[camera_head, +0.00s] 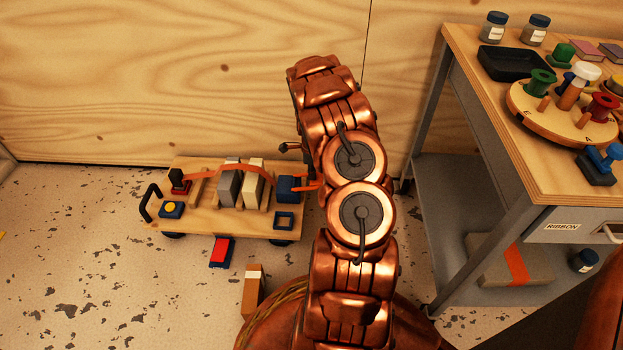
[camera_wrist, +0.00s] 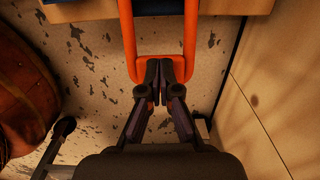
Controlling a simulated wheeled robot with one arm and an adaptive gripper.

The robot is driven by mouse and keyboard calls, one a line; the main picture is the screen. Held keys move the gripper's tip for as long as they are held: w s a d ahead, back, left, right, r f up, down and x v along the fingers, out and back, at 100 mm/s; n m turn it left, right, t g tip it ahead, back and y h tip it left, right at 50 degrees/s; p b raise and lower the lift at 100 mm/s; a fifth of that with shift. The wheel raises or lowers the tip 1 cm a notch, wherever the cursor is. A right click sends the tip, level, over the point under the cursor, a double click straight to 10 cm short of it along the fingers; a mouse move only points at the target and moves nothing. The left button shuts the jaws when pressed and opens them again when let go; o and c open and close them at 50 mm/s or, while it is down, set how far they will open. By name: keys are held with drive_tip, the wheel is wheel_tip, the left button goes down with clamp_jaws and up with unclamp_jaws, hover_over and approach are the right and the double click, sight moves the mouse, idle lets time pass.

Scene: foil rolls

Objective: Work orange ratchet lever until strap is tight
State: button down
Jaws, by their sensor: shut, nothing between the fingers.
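The orange ratchet lever (camera_wrist: 190,35) is a U-shaped handle in the wrist view, its two legs running up to the top edge. My gripper (camera_wrist: 162,66) is shut, its dark fingertips together at the lever's closed end and overlapping the crossbar in the picture. Whether they touch it I cannot tell. In the head view the orange strap (camera_head: 208,172) arches over a grey block (camera_head: 229,187) and a cream block (camera_head: 253,184) on a low wooden cart (camera_head: 190,222). The blue ratchet body (camera_head: 287,189) sits at the cart's right end. My arm hides the gripper there.
A workbench (camera_head: 560,183) with a round spool board (camera_head: 520,98) stands at the right. A wooden wall (camera_head: 120,80) is behind the cart. A red and blue item (camera_head: 221,252) and a brown box (camera_head: 252,290) are in front. Speckled floor is free at the left.

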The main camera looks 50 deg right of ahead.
drive_tip(key=shift+f, duration=1.1)
drive_tip(key=shift+r+p, duration=0.3)
drive_tip(key=shift+r, duration=1.65)
drive_tip(key=shift+f, duration=0.15)
drive_tip(key=shift+f+b, duration=0.35)
drive_tip(key=shift+f, duration=1.45)
drive_tip(key=shift+r+p, duration=0.65)
drive_tip(key=shift+r, duration=1.3)
